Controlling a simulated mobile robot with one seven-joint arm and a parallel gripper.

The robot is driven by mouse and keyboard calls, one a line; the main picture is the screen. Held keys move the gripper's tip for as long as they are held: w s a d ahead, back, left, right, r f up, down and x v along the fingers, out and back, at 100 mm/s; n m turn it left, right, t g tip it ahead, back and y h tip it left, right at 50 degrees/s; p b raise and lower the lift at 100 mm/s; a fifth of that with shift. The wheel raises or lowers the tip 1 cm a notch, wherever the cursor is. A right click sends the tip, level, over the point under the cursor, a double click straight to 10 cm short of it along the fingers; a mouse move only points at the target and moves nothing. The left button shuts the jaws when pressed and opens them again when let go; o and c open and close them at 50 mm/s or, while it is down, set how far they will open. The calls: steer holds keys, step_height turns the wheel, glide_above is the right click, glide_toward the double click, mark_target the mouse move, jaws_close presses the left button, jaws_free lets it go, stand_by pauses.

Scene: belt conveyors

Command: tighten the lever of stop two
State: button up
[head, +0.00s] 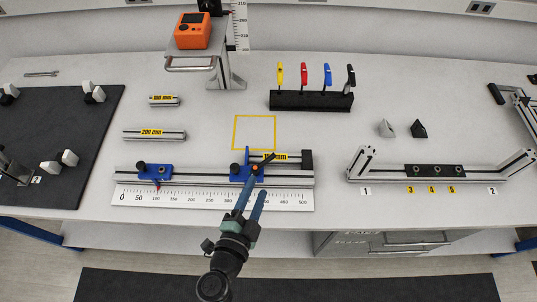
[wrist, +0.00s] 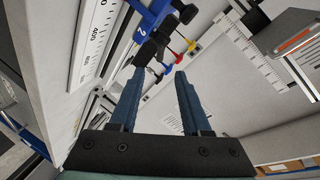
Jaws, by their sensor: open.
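Stop two (head: 238,172) is a blue block on the slotted rail, above the high end of the ruler; in the wrist view the blue block (wrist: 146,22) carries a white 2. A dark lever part (wrist: 152,46) of it shows just ahead of my fingertips. In the head view an orange-brown piece (head: 266,160) shows by the stop, partly behind my fingers. My gripper (head: 259,182) is open over the right side of stop two; it also shows in the wrist view (wrist: 165,70), with nothing held. I cannot tell whether a finger touches the lever.
The ruler (head: 205,197) runs along the front. A yellow square outline (head: 235,132) on the table is empty. A rack (head: 310,101) of coloured-handled tools stands behind. A fixture (head: 400,172) is at right.

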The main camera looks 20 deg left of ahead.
mark_target(268, 162)
steer(key=b+x, duration=0.1)
steer(key=x, duration=1)
steer(key=shift+w, duration=0.15)
jaws_close()
